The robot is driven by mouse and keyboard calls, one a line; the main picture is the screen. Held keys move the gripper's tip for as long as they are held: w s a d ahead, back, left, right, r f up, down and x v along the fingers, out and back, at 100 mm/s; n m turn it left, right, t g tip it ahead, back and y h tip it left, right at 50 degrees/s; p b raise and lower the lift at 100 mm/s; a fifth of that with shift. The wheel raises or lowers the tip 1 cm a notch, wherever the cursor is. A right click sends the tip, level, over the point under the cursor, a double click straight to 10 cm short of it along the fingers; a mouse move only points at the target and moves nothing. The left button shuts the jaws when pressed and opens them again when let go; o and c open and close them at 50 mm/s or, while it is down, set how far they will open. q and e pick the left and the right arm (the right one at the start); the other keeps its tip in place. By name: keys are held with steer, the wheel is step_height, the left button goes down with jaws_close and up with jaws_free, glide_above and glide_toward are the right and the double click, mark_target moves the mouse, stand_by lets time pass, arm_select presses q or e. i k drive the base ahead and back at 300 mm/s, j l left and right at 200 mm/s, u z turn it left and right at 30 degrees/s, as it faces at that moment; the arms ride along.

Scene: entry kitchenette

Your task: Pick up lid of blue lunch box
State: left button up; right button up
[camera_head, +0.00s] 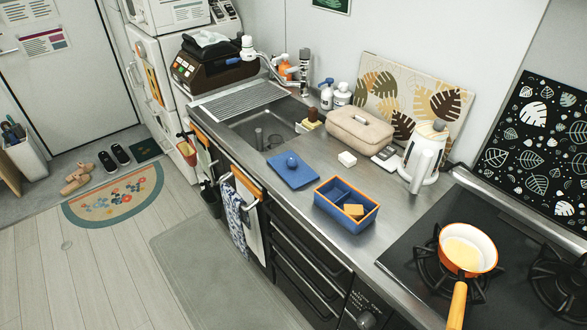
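Neither of my grippers shows in the head view.
The sink (255,128) is behind the lid. A beige case (359,130), a small white block (347,159) and a white kettle (424,157) stand behind the box. A pan (467,249) sits on the stove at right. Towels (240,212) hang below the counter edge.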

mark_target(292, 170)
steer(key=z, duration=0.85)
steer(key=i+j+z, duration=0.1)
steer(key=j+z, duration=0.75)
steer(key=j, duration=0.2)
steer(key=k+j+z, duration=0.1)
steer(key=j+z, duration=0.35)
steer(key=j, duration=0.1)
